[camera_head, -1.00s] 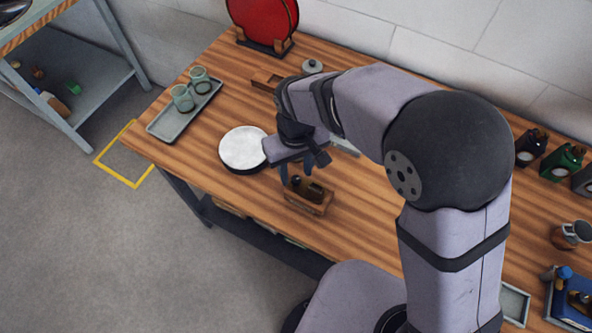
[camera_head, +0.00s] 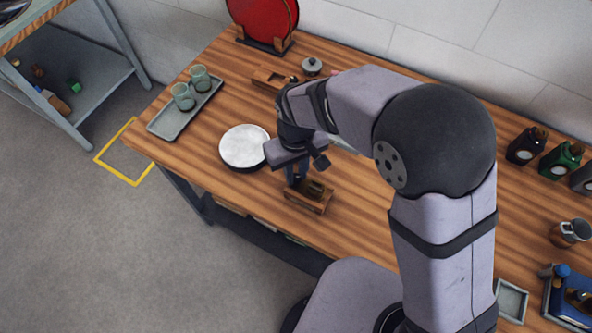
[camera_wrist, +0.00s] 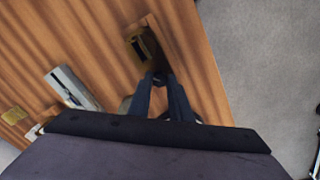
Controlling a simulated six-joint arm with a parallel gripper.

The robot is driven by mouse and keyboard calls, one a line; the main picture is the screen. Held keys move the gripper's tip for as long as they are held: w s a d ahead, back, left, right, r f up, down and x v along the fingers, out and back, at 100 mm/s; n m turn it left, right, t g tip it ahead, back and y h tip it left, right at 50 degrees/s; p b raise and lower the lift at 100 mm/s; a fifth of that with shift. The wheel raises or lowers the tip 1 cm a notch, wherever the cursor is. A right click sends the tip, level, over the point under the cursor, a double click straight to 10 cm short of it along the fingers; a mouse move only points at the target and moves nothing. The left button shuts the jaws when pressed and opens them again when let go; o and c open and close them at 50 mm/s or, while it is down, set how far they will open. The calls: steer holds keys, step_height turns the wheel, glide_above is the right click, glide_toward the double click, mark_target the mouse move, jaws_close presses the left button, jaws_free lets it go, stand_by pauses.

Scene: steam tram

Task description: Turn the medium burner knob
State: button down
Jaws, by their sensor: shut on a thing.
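My gripper (camera_head: 297,172) points down at the left end of a small wooden box (camera_head: 320,210) near the table's front edge. Its dark blue fingers are close together, shut on a small dark upright piece at that end, which they hide. In the wrist view the fingers (camera_wrist: 164,88) reach the near end of the box, where a brass-coloured part (camera_wrist: 138,48) with a dark middle shows. I cannot make out a medium burner knob in either view.
A white-topped round dish (camera_head: 244,146) stands just left of my gripper. A grey tray (camera_head: 163,126) with two green cups is further left. A red round thing (camera_head: 263,18) in a stand and a small lidded pot (camera_head: 312,66) are behind. Dark and green containers (camera_head: 563,158) stand right.

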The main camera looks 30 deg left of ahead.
steer(key=shift+n, duration=0.6)
steer(key=n, duration=0.2)
steer(key=shift+n, duration=0.3)
steer(key=n, duration=0.3)
steer(key=shift+n+p, duration=0.3)
steer(key=shift+p, duration=0.05)
steer(key=n, duration=0.3)
steer(key=shift+n, duration=0.3)
steer(key=n, duration=0.3)
steer(key=shift+n, duration=0.4)
steer(key=n+p, duration=0.1)
steer(key=n, duration=1.2)
steer(key=shift+n, duration=0.3)
